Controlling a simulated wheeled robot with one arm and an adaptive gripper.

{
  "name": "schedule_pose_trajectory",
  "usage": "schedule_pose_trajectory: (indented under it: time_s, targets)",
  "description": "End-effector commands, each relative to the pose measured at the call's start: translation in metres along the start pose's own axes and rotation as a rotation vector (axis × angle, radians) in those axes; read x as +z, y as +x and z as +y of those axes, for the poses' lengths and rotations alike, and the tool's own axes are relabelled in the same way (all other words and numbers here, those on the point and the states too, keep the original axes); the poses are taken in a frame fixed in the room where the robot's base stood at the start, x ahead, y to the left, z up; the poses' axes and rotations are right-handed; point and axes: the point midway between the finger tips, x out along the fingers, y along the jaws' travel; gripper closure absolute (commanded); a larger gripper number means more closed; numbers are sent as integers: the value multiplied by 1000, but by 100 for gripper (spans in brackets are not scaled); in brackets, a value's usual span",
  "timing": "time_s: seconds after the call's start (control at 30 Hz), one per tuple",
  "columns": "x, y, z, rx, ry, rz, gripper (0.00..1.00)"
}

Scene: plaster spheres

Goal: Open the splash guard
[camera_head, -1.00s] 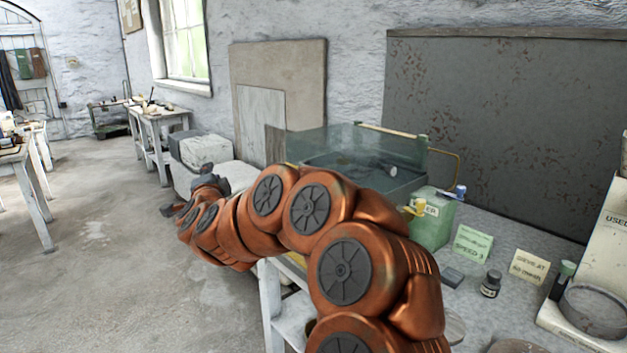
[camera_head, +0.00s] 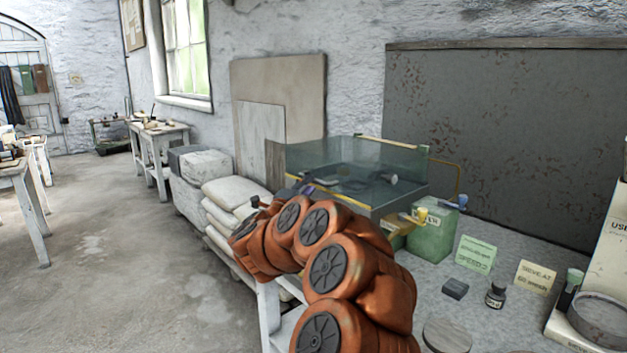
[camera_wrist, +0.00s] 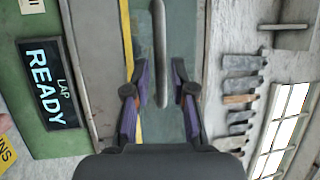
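The splash guard (camera_head: 405,164) is a clear greenish glass box on top of the bench machine in the head view. My gripper (camera_head: 308,189) is at its near left side, mostly hidden behind my own arm. In the wrist view, my gripper (camera_wrist: 160,100) is open, with a purple-padded finger on each side. A grey bar like a handle (camera_wrist: 159,45) runs lengthwise between the fingers, with gaps on both sides. A yellow strip (camera_wrist: 127,40) lies left of the bar. Whether the bar belongs to the splash guard is not fully clear.
A lit "LAP READY" display (camera_wrist: 47,85) sits on a green panel beside the gripper. A green box (camera_head: 432,240), cards and a small bottle (camera_head: 496,295) stand on the bench to the right. White sacks (camera_head: 235,193) are stacked left of the machine. Open floor lies further left.

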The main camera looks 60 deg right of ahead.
Motion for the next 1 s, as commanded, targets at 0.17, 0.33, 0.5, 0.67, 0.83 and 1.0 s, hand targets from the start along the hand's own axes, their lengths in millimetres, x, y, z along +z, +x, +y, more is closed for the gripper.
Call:
schedule_pose_trajectory:
  time_s: [0.17,0.33,0.5,0.67,0.83,1.0]
  targets:
    - [0,24,0,0,-3,0,76]
    - [0,38,-1,-1,0,0,76]
    - [1,40,0,1,0,-3,76]
    - [1,40,0,0,0,-3,80]
    - [1,40,0,0,0,-3,97]
    - [1,39,0,0,0,-3,100]
